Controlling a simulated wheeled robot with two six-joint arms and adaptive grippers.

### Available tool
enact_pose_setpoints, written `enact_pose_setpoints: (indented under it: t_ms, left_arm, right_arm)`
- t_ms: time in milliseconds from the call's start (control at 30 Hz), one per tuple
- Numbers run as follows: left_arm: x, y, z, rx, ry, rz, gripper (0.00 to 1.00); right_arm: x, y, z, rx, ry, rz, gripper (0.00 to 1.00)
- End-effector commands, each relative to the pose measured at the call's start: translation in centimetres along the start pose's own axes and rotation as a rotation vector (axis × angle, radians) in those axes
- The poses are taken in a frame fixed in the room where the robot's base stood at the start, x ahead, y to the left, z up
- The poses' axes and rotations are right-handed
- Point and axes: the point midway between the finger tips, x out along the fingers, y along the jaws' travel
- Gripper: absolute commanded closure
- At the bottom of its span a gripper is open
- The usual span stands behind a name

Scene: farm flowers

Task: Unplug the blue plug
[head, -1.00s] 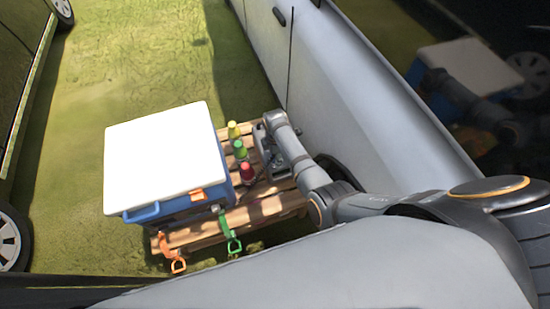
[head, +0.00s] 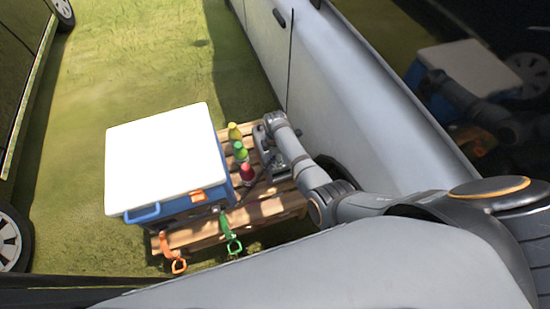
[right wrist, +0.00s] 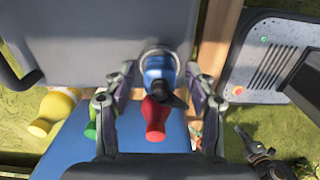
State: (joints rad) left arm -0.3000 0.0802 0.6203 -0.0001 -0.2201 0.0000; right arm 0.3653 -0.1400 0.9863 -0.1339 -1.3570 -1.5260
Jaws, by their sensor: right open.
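The blue plug (right wrist: 158,68) sits at a silver round socket on a grey panel (right wrist: 105,40) in the right wrist view. A black part sticks out from its lower right. My right gripper (right wrist: 160,84) is open, with one finger on each side of the plug and a visible gap on both sides. In the head view my right gripper (head: 264,152) is over the right part of the pallet, beside the bottles. The plug cannot be made out there. My left gripper is not in view.
A white-lidded blue cooler (head: 165,160) stands on the wooden pallet (head: 270,208). Yellow (head: 234,132), green (head: 240,151) and red (head: 247,172) bottles stand close to my right gripper. A silver vehicle (head: 340,90) is close on the right. A grey device (right wrist: 265,65) shows in the right wrist view.

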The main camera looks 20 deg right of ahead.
Motion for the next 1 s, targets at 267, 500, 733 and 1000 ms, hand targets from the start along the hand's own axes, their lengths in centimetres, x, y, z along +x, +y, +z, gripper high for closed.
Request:
enact_pose_setpoints:
  t_ms: [267,500,733,1000]
  left_arm:
    - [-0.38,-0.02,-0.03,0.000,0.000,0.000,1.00]
    - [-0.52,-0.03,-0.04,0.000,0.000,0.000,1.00]
    - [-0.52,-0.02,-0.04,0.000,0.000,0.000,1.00]
    - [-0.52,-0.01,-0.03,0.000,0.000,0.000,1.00]
  right_arm:
    - [-0.13,0.01,0.01,0.000,0.000,0.000,0.44]
    - [-0.02,0.04,0.01,0.000,0.000,0.001,0.44]
    - [-0.01,0.02,0.01,0.000,0.000,0.001,0.63]
    - [0.00,0.02,0.00,0.000,0.000,0.000,1.00]
